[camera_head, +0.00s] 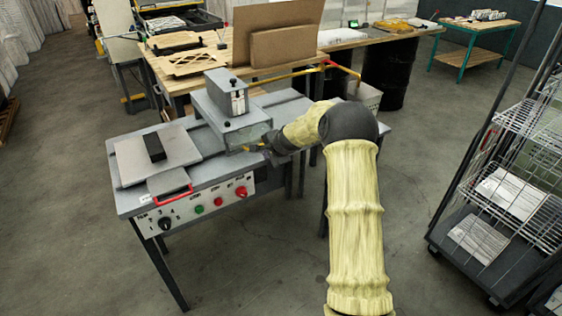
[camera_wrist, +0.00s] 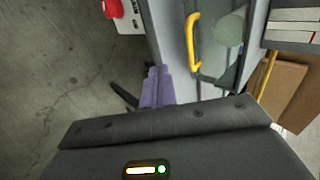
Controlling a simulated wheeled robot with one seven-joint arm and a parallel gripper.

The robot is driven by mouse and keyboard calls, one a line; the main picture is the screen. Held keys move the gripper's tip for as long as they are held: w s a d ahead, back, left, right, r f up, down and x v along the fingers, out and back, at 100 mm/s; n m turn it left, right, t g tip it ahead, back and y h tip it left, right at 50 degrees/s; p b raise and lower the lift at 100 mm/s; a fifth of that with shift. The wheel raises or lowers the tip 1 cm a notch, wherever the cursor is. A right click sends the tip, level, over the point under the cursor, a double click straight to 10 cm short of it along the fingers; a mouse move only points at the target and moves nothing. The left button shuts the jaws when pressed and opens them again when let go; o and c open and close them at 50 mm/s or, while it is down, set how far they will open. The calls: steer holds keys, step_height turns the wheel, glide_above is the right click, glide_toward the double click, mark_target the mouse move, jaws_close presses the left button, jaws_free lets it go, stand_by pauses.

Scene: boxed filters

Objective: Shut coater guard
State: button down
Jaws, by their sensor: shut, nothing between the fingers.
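The coater is a grey bench machine (camera_head: 215,165) with a control panel on its front. Its guard (camera_head: 246,133) is a grey, partly clear cover under the raised housing. Its yellow handle (camera_wrist: 193,45) shows in the wrist view, beside a clear pane with a round shape behind it. My gripper (camera_head: 267,150) is at the front right of the guard, partly hidden by my arm in the head view. In the wrist view its purple fingers (camera_wrist: 158,86) are together and empty, below and left of the yellow handle, apart from it in the picture. How far the guard stands open is unclear.
A flat plate (camera_head: 182,157) with a black block and a red handle (camera_head: 170,196) are on the machine's left. A wooden table with cardboard (camera_head: 283,46) stands behind. A wire cart (camera_head: 500,190) stands at right. The floor in front is clear.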

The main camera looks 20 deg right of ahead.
steer(key=s+d+r+b, duration=0.1)
steer(key=s+r+b, duration=0.1)
steer(key=s, duration=0.4)
steer(key=shift+d+r, duration=0.25)
steer(key=shift+r, duration=0.05)
steer(key=s+a+n+g, duration=0.2)
steer(key=s+a+n, duration=0.5)
steer(key=s, duration=0.5)
steer(key=s+a+n+g+h, duration=0.2)
steer(key=s+n, duration=0.6)
steer(key=s, duration=1.4)
steer(key=shift+n+g, duration=0.3)
steer(key=shift+g, duration=0.6)
